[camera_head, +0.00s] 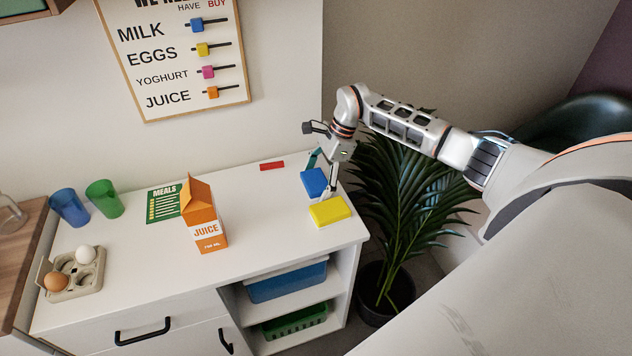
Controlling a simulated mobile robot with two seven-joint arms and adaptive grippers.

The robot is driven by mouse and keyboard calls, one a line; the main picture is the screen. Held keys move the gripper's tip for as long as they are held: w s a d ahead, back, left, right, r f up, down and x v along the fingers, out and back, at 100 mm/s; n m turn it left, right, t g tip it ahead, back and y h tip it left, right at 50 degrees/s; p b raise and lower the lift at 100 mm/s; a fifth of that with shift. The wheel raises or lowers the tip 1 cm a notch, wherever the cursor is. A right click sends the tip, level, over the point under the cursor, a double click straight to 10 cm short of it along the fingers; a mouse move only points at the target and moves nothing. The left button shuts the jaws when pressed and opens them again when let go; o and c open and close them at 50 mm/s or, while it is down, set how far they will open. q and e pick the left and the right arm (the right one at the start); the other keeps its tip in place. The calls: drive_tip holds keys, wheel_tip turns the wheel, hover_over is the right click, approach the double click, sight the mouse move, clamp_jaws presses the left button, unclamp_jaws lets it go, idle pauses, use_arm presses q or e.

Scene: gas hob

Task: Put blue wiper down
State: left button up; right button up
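The blue wiper (313,183) is a flat blue block near the right end of the white counter. My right gripper (323,179) comes down over it from above, with its fingers on either side of it. It looks shut on the blue wiper, which seems tilted and close to the counter top; whether it touches the counter is hard to tell. The gripper hides part of its right side. A yellow block (330,211) lies flat just in front of it, near the counter's right edge. My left gripper is not in view.
A red flat piece (272,166) lies near the wall. An orange juice carton (204,220), green meals card (162,205), two cups (104,198) and an egg tray (88,278) stand further left. The counter between carton and wipers is clear. A plant (402,200) stands beyond the right edge.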

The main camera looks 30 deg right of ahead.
drive_tip(key=v, duration=1.2)
drive_tip(key=shift+r+b, duration=0.3)
drive_tip(key=shift+b, duration=0.1)
